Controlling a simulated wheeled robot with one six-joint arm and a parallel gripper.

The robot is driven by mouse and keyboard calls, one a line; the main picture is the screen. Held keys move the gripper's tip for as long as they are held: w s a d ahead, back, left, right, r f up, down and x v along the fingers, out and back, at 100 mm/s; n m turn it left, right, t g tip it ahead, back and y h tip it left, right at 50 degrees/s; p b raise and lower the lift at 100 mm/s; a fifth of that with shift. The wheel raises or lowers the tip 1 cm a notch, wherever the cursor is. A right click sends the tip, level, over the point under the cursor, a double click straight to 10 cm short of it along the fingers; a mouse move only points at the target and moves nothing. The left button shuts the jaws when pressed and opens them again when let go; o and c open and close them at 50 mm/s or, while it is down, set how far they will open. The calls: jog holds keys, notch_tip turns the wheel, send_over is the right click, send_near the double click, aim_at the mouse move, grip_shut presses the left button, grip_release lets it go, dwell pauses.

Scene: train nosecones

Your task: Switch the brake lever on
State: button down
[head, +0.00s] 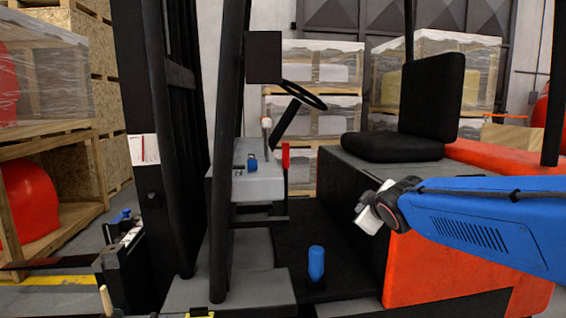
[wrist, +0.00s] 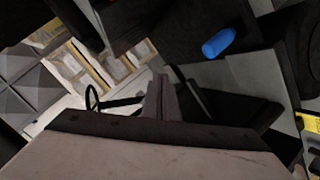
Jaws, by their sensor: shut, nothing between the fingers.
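No lever carries a readable label, so I cannot tell for sure which one is the brake lever. A red upright lever (head: 285,156) stands at the right edge of the forklift's grey console. A blue-gripped upright handle (head: 316,263) rises from the dark floor in front of the seat; it also shows in the wrist view (wrist: 218,43). A small blue knob (head: 252,165) sits on the console. My gripper (wrist: 160,82) is shut and empty, apart from all of these. In the head view my wrist is beside the seat base, and the fingertips are not clear.
The black steering wheel (head: 304,95) is above the console. Black mast posts (head: 229,160) stand left of the cab. The black seat (head: 393,147) and orange body (head: 440,265) are at the right. The space between console and seat is open.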

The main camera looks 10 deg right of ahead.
jog(key=w+a+r+n+t+y, duration=0.2)
jog(key=w+a+r+n, duration=0.15)
jog(key=w, duration=0.35)
jog(key=w+a+r+n+t+y, duration=0.1)
jog(key=w+a+r+n+y, duration=0.2)
jog(key=w, duration=0.4)
jog(key=n+y, duration=0.6)
jog(key=n, duration=0.3)
send_near(283, 161)
jog(key=shift+s+a+r+g, duration=0.15)
jog(key=shift+s+r, duration=0.15)
jog(key=shift+s, duration=0.25)
jog(key=shift+s+a+r+g, duration=0.15)
jog(key=shift+s+r, duration=0.15)
jog(key=shift+s, duration=0.2)
jog(key=shift+d, duration=0.15)
jog(key=x, duration=1)
jog(key=shift+d+f, duration=0.1)
